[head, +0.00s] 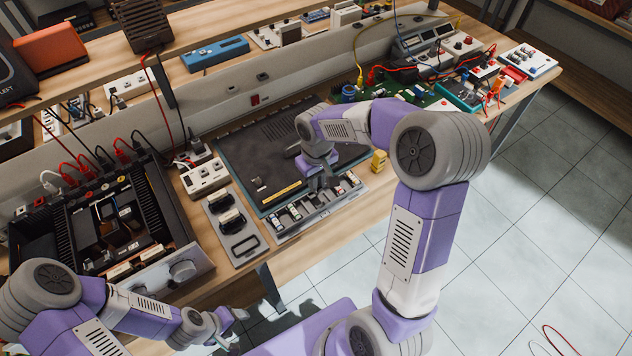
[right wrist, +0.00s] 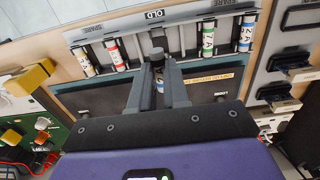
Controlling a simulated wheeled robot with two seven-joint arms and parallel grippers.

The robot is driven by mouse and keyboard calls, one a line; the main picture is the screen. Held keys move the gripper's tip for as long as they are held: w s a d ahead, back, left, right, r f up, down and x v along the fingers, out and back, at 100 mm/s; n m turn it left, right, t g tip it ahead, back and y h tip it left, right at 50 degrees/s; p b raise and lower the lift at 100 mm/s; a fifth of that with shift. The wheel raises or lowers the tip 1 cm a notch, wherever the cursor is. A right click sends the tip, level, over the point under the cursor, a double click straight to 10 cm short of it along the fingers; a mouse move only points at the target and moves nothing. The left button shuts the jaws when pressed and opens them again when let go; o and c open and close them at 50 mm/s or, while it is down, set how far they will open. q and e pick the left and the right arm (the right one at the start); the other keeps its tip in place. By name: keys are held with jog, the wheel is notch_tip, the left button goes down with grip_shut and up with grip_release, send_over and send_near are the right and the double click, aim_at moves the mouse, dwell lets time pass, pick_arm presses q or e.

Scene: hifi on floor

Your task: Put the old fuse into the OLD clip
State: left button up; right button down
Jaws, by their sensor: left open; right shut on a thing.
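The fuse tray (head: 287,236) lies at the front edge of the dark mat in the head view. In the right wrist view its OLD label (right wrist: 155,14) is at the middle, with fuses in clips on both sides. My right gripper (right wrist: 158,62) is at the tray's middle, just in front of the OLD label, shut on the old fuse (right wrist: 157,54). A dark end of the fuse shows at the fingertips; the fingers hide much of the rest. I cannot tell whether it touches the clip. My left gripper (head: 236,318) is open and empty, away from the tray, low in the head view.
An open hifi chassis (head: 110,225) stands left of the tray, with a grey plate (head: 237,240) bearing black parts between them. A yellow block (head: 378,161) and a green circuit board (head: 425,96) lie to the right. The dark mat (head: 250,155) is mostly clear.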

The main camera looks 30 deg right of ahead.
jog(key=shift+f+b, duration=2)
jog(key=shift+f, duration=0.7)
jog(key=shift+r, duration=0.1)
jog(key=shift+s+f+b, duration=0.1)
jog(key=shift+f+b, duration=0.3)
jog(key=shift+f, duration=0.35)
jog(key=c, duration=1.2)
grip_release()
jog(key=shift+o, duration=0.8)
notch_tip(320, 180, up, 6)
jog(key=shift+r+p, duration=0.25)
jog(key=shift+p, duration=0.85)
jog(key=shift+r, duration=0.65)
